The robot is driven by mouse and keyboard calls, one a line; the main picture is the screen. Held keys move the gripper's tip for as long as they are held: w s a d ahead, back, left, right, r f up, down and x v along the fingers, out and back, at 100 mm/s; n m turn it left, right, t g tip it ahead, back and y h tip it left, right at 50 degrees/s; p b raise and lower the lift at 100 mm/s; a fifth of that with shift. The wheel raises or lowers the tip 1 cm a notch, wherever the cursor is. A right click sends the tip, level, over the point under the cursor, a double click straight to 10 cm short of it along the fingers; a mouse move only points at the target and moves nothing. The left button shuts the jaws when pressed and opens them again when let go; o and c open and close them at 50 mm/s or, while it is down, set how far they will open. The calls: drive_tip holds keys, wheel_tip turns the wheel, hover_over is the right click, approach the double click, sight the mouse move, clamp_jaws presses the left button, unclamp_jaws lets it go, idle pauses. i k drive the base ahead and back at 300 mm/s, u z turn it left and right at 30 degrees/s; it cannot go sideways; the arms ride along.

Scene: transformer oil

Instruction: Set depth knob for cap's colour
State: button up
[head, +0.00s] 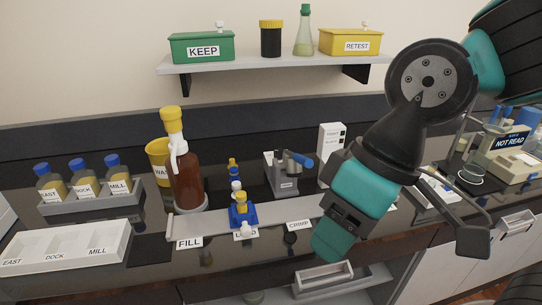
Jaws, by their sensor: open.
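My gripper (404,240) is open and empty in the head view, in front of the bench at right of centre. A grey press-like device (284,178) with a blue handle (300,158) stands behind the CRIMP label (299,225). A small round dark part (290,239) shows just below that label; I cannot tell whether it is the depth knob. A blue holder (243,215) by the LOAD label has a small yellow-topped item (241,198) in it. Small items with blue, white and yellow parts stand behind it. No scale or setting is readable. My gripper is apart from the device, to its right.
A brown bottle (186,178) with a yellow top stands by the FILL label. Blue-capped jars sit in a grey rack (92,206), behind a white EAST/DOCK/MILL tray (65,248). A shelf (235,65) holds KEEP and RETEST boxes.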

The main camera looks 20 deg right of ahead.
sight(278, 152)
drive_tip(key=u, duration=1.8)
drive_tip(key=i, duration=0.95)
drive_tip(key=z, duration=1.95)
